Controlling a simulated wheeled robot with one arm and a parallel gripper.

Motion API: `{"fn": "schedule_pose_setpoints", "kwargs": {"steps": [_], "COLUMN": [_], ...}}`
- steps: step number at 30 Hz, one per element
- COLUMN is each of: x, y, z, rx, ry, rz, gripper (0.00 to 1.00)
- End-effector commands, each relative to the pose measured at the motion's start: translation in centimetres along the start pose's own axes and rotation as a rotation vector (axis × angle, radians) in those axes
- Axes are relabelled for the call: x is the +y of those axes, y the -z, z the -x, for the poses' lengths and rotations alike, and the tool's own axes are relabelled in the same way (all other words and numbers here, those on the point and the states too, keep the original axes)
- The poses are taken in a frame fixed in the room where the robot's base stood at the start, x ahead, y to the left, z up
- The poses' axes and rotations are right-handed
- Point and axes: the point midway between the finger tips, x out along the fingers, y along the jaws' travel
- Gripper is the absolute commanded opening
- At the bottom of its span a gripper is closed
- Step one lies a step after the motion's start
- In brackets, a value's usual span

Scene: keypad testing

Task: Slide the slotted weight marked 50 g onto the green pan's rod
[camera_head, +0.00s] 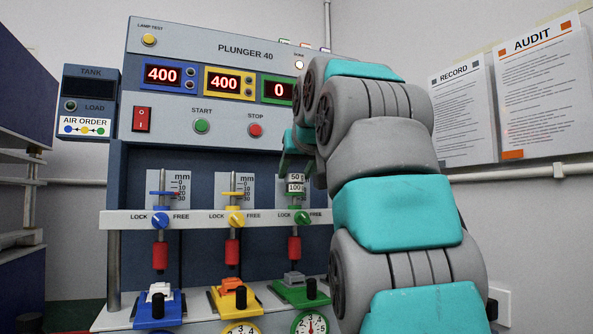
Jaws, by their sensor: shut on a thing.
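The slotted weight marked 50 (296,177) is in my gripper (295,170), directly above a weight marked 100 (295,187) at the green station. The two look stacked or nearly touching; I cannot tell which. The green pan (296,203) is just below them, above the white rail. Its rod is mostly hidden by the weights and my gripper, so I cannot see whether the rod is in the 50 weight's slot. My gripper comes from the upper right, with its fingers partly hidden by my wrist.
Blue pan (160,209) and yellow pan (234,208) stand to the left with bare-looking rods. The white rail (197,220) carries lock knobs, including the green one (302,217). The panel (215,60) reads 400, 400 and 0. My arm hides the right side.

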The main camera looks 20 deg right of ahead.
Motion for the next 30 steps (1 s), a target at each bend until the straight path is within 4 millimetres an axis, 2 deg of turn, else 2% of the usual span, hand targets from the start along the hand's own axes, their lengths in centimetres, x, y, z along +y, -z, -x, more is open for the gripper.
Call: {"fn": "schedule_pose_setpoints", "kwargs": {"steps": [1,2,10,22,26,30], "x": [0.0,0.0,0.0,0.0,0.0,-0.1], "y": [0.0,0.0,0.0,0.0,0.0,0.1], "z": [0.0,0.0,0.0,0.6,1.9,4.3], "rx": [0.0,0.0,0.0,0.0,0.0,0.002], "ry": [0.0,0.0,0.0,0.0,0.0,0.001], "rz": [0.0,0.0,0.0,0.0,0.0,0.0], "gripper": [0.0,0.54,0.84,0.85,0.85,0.85]}}
